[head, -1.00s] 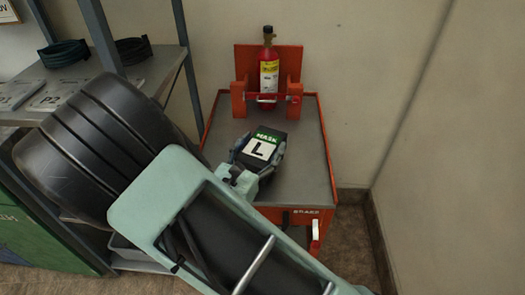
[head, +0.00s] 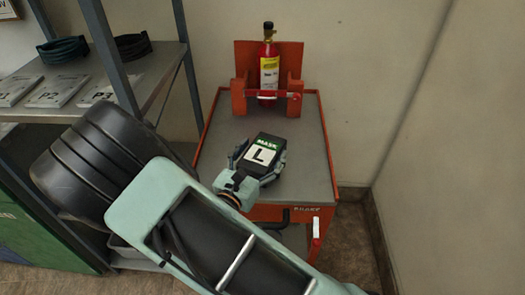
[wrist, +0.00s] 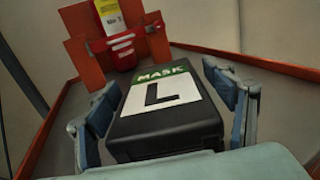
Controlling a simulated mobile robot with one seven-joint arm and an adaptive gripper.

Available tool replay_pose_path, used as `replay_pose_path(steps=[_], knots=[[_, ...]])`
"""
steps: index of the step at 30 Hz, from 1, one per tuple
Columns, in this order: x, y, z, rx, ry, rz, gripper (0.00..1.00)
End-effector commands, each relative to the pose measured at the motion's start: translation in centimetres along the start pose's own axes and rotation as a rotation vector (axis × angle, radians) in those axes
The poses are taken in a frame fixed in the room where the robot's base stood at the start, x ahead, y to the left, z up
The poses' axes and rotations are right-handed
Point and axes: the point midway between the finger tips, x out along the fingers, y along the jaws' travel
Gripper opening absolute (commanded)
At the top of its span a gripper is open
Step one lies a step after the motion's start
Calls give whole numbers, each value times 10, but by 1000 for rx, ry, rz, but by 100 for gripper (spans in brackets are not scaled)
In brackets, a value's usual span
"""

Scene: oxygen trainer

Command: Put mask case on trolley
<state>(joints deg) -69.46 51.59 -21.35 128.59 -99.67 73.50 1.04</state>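The mask case (head: 262,156) is a black box with a green MASK band and a white label marked L. The trolley (head: 305,168) is red with a grey top. The case is over the front middle of this top. Its underside is hidden, so I cannot tell whether it touches the top.
A red cylinder (head: 268,68) stands in a red holder at the trolley's back. A grey shelf (head: 155,75) with labelled plates and coiled hoses is at the left. The trolley top around the case is clear. A wall rises close on the right.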

Motion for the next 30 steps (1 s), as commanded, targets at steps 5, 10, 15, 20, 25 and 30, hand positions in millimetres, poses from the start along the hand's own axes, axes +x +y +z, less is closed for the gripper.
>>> replay_pose_path(steps=[5,10,15,20,25,30], knots=[[0,0,0,0,0,0,81],[0,0,3,1,0,0,81],[-20,2,3,0,1,5,81],[-55,1,3,0,2,5,81],[-90,1,3,0,1,5,81],[-112,1,3,0,0,3,81]])
